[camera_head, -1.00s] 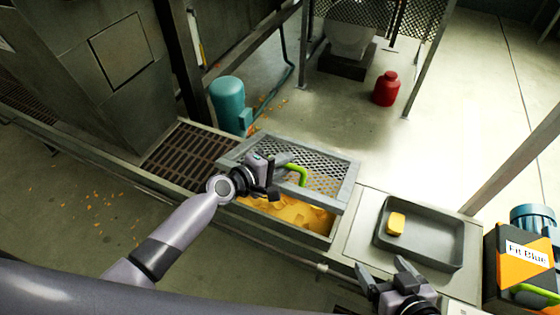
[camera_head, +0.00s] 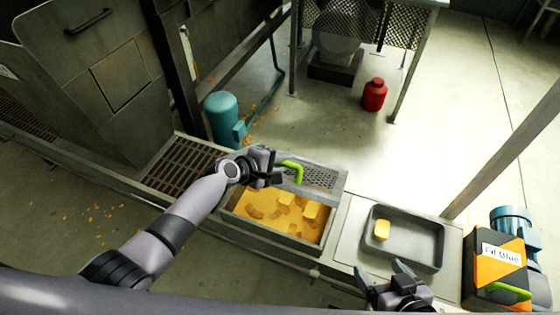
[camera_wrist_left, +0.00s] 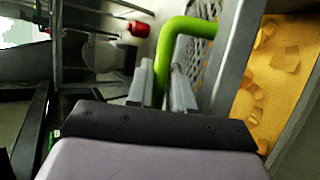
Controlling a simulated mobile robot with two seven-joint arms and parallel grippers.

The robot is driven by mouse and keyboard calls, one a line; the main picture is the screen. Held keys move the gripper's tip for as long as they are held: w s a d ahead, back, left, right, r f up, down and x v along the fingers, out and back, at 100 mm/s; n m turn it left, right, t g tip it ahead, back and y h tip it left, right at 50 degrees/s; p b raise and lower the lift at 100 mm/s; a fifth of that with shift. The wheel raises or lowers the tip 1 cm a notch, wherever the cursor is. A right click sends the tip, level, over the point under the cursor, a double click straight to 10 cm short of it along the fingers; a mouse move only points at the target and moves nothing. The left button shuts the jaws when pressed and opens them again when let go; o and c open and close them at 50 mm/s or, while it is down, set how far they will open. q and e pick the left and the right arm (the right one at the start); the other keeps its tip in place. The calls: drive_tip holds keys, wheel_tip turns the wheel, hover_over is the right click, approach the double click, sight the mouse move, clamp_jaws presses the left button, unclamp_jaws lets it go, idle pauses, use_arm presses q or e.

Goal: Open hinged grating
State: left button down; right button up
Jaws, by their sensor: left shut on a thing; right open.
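The hinged grating (camera_head: 322,178) is a grey framed mesh panel, tilted up over the trough (camera_head: 262,238). Its near side is raised, and yellow-orange material with several chunks shows below. My left gripper (camera_head: 278,168) is shut on the green handle (camera_head: 294,172) of the grating. In the left wrist view the green handle (camera_wrist_left: 172,50) passes between the two fingers, with the grating's mesh and frame beside it. My right gripper (camera_head: 398,283) is open and empty at the bottom, in front of the grey tray.
Behind stand a teal cylinder (camera_head: 221,110) and a red bottle (camera_head: 374,95). An orange-black machine (camera_head: 490,268) is at right.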

use_arm(q)
drive_tip(key=shift+r, duration=0.1)
drive_tip(key=c, duration=1.1)
unclamp_jaws()
drive_tip(key=shift+s+a+r+p, duration=0.3)
drive_tip(key=shift+a+r+p, duration=0.1)
drive_tip(key=shift+p, duration=0.15)
drive_tip(key=p+v, duration=0.2)
drive_tip(key=v, duration=0.2)
drive_tip(key=shift+s+a, duration=0.1)
drive_tip(key=shift+a, duration=0.05)
drive_tip(key=shift+v, duration=0.75)
drive_tip(key=shift+s, duration=0.1)
drive_tip(key=shift+s+f+p, duration=0.1)
drive_tip(key=shift+p, duration=0.2)
